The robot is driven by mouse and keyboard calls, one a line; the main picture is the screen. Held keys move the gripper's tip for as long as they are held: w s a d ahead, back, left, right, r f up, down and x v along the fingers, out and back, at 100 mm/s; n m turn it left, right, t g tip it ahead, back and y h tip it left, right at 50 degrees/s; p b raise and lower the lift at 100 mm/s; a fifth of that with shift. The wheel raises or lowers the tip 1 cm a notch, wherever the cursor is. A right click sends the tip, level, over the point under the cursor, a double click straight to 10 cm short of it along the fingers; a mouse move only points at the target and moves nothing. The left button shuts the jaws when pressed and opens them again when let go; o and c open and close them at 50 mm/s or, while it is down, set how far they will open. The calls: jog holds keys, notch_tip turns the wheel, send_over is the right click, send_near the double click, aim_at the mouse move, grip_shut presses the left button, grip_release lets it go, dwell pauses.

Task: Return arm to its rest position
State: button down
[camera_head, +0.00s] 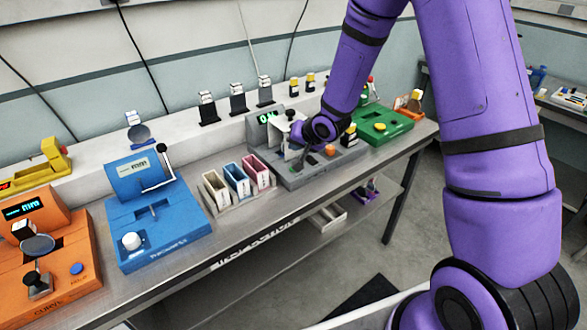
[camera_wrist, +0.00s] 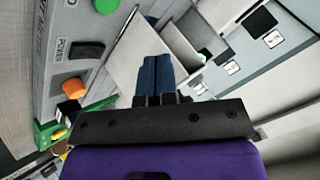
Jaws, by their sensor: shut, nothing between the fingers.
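My purple arm (camera_head: 480,100) reaches over the bench from the right side of the head view. Its wrist (camera_head: 320,128) is bent down over the grey module (camera_head: 292,180). In the wrist view my gripper (camera_wrist: 158,65) has its dark blue fingers together with nothing between them. The fingers are close to a pale flat plate (camera_wrist: 118,62) on the grey module; I cannot tell whether they touch. The head view hides the fingertips behind the wrist and module parts. An orange knob (camera_wrist: 75,88) and a black power switch (camera_wrist: 87,50) show beside the fingers.
On the bench, a green module (camera_head: 382,128) stands right of the grey one. Pink, blue and cream bins (camera_head: 238,180), a blue module (camera_head: 150,215) and an orange module (camera_head: 50,260) stand left. Small black-stand items line the back ledge (camera_head: 90,160). Floor (camera_head: 420,210) is open at right.

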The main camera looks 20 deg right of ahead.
dwell(0.6)
jog(key=s+d+r+n+h, duration=0.1)
jog(key=s+d+r+h, duration=0.15)
jog(key=s+r, duration=0.55)
jog(key=s+d+r+h, duration=0.2)
jog(key=s+d+r, duration=0.2)
jog(key=r, duration=0.9)
jog(key=s+r+n+g, duration=0.1)
jog(key=s+r, duration=0.3)
jog(key=s, duration=0.8)
jog(key=s+r+n+g, duration=0.2)
jog(key=s+r, duration=0.2)
jog(key=s, duration=0.9)
jog(key=shift+s+r+y, duration=0.15)
jog(key=shift+s+y, duration=0.15)
jog(key=shift+y, duration=0.05)
jog(key=shift+a, duration=0.1)
